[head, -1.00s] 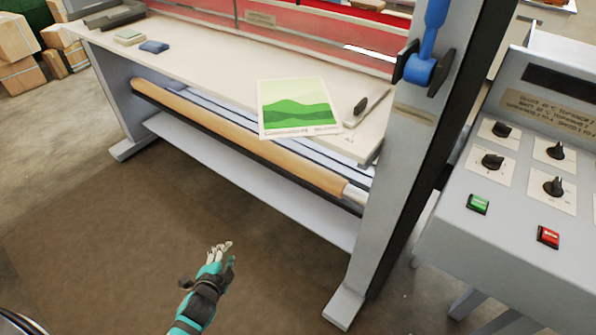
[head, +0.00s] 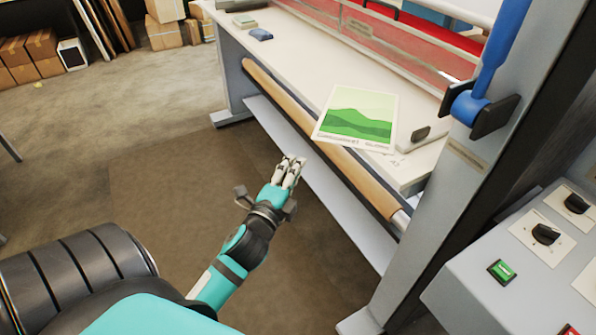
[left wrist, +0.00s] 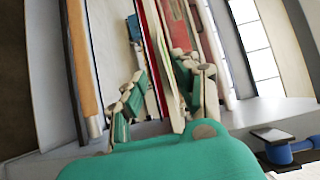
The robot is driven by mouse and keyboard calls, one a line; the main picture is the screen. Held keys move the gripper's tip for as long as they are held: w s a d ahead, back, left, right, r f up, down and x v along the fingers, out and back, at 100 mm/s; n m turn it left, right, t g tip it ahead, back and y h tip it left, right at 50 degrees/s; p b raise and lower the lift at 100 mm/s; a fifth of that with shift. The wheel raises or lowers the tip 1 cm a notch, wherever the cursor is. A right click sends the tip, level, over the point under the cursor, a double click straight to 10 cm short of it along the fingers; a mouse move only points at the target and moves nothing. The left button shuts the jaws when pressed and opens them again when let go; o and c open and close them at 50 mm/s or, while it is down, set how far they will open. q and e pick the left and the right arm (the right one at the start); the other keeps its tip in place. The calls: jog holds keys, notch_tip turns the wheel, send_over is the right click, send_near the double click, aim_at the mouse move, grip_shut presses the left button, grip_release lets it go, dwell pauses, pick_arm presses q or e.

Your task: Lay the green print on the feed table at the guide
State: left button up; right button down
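The green print (head: 357,118), a white-bordered sheet with green hills, lies askew on the pale feed table (head: 300,58). Its near edge reaches the table's front edge. The grey guide (head: 425,137) with a dark knob stands just right of the print; I cannot tell whether they touch. My left gripper (head: 290,168) is in front of the table, apart from the print and short of the brown roll. In the left wrist view its two fingers (left wrist: 160,88) stand apart with no held object clear between them. My right gripper is not in view.
A brown roll (head: 330,150) runs under the table's front edge. A grey upright post (head: 455,165) with a blue lever (head: 490,65) stands at the right, beside a control panel (head: 530,260). Open floor lies left.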

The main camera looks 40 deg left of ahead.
pick_arm(q)
jog(key=shift+w, duration=0.1)
jog(key=p, duration=0.3)
send_near(321, 129)
jog(key=x, duration=1)
jog(key=shift+w+f, duration=0.1)
jog(key=shift+w, duration=0.05)
grip_shut()
